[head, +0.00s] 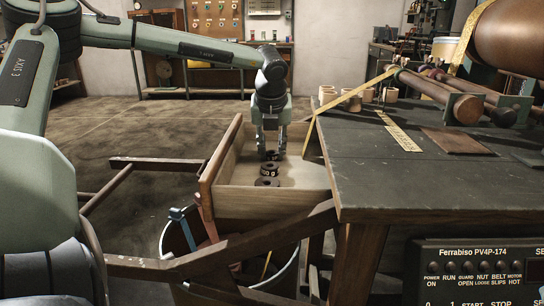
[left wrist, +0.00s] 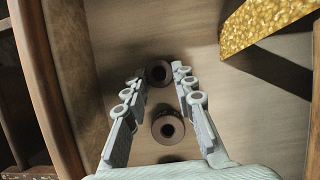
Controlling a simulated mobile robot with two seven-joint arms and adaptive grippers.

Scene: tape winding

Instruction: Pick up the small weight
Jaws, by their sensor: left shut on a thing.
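The small weight (head: 271,155), a dark round piece with a hole, is between the fingertips of my left gripper (head: 271,154). In the left wrist view the small weight (left wrist: 159,73) sits between the two fingertips of the gripper (left wrist: 158,75), which is shut on it. It is at or just above the drawer floor; I cannot tell which. A larger dark weight (head: 269,170) with pale markings lies nearer in the drawer, and another dark weight (head: 266,182) is in front of it. My right gripper is not in view.
The open wooden drawer (head: 262,205) has raised walls around the gripper. The dark workbench (head: 370,175) stands to its right, with a yellow tape (head: 355,94) hanging over its edge. A bucket (head: 178,243) and wooden beams (head: 235,245) are below the drawer.

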